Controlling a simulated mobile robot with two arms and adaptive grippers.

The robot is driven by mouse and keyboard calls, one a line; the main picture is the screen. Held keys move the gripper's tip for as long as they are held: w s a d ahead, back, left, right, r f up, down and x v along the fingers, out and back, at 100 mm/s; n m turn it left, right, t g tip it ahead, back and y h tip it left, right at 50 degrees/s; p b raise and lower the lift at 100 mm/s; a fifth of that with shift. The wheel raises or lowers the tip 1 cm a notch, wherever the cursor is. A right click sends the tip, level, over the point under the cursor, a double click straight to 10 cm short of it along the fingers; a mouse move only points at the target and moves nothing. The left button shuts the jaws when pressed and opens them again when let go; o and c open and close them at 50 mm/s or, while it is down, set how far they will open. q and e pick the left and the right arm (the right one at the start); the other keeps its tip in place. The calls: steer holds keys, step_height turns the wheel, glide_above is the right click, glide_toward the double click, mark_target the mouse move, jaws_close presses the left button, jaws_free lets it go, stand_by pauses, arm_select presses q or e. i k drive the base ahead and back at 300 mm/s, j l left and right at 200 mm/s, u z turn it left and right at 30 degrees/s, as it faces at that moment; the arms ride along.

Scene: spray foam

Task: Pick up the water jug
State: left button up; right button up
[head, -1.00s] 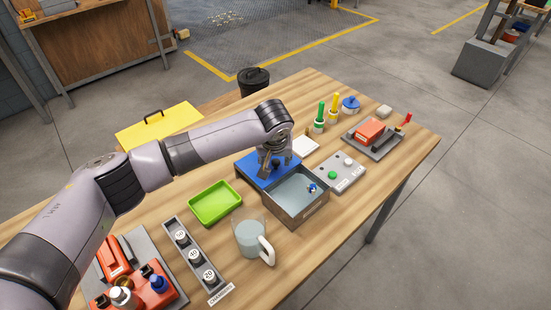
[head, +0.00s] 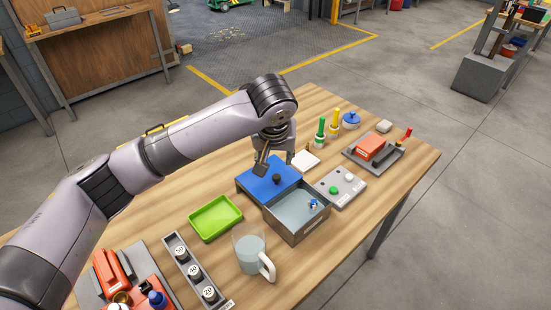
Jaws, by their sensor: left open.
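The water jug (head: 249,254) is a clear cup-shaped vessel with a white handle on its right side. It stands upright on the wooden table near the front, and it looks to hold greyish water. My left gripper (head: 274,163) is open and empty. My right gripper is not in view.
A green tray (head: 216,218) lies to the left, and a rack of numbered weights (head: 181,250) is left of the jug. Bare table (head: 325,261) lies right of the jug.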

mark_target(249, 241)
steer(key=k, duration=1.5)
